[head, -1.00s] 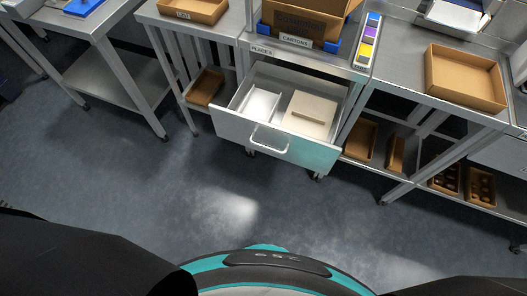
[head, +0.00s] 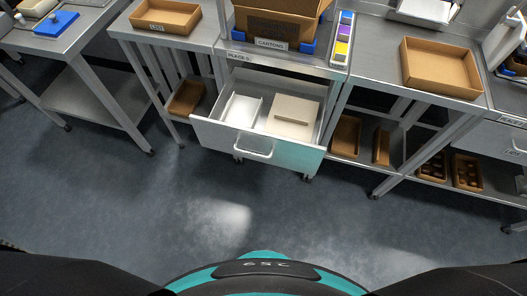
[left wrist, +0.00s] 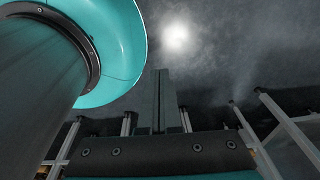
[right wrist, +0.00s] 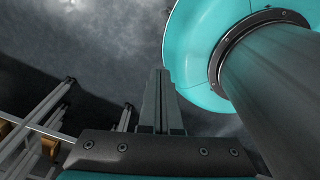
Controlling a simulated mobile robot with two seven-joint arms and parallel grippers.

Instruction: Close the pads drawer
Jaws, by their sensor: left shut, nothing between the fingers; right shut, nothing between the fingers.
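The pads drawer (head: 222,141) is a grey metal drawer under the middle bench, pulled well out. Its front carries a bar handle (head: 253,152). Inside lie a white tray (head: 243,108) on the left and a pale beige stack (head: 292,117) on the right. My left gripper (left wrist: 160,75) shows in the left wrist view with its fingers together and empty. My right gripper (right wrist: 159,75) shows in the right wrist view, also shut and empty. Neither gripper shows in the head view, and both are away from the drawer.
A cardboard carton (head: 283,18) stands on the bench above the drawer. An empty brown tray (head: 440,68) lies on the right bench (head: 374,65). Cardboard boxes sit on the lower shelves. The floor (head: 120,210) between me and the drawer is clear.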

